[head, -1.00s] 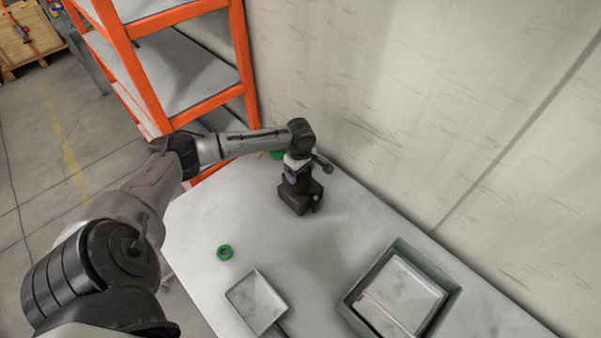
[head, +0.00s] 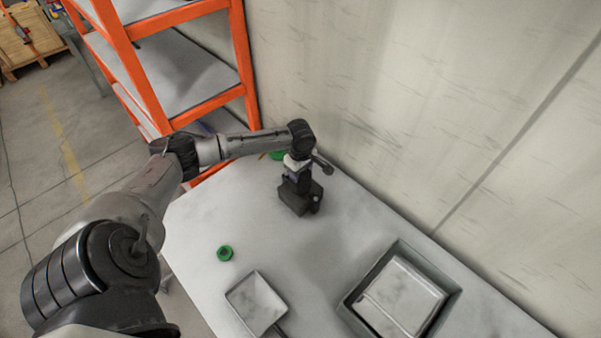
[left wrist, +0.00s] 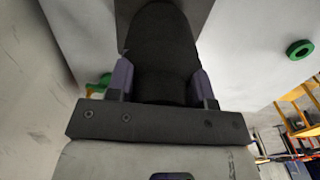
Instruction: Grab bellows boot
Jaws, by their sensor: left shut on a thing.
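The bellows boot (left wrist: 163,45) is a black, rounded piece in the left wrist view, between the two purple fingers of my left gripper (left wrist: 162,82). The gripper is shut on it. In the head view my left gripper (head: 296,176) points down at the far end of the table, with the dark boot at its fingers. A black block-like jack housing (head: 296,200) stands on the table right below. Whether the boot still touches the housing cannot be told. My right gripper is not in view.
A green ring (head: 225,253) lies on the white table (head: 210,215). A shallow square tray (head: 257,303) and a larger grey bin (head: 354,318) are nearer. Another green thing (head: 277,155) is behind the gripper. An orange shelf (head: 245,50) and the wall bound the far side.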

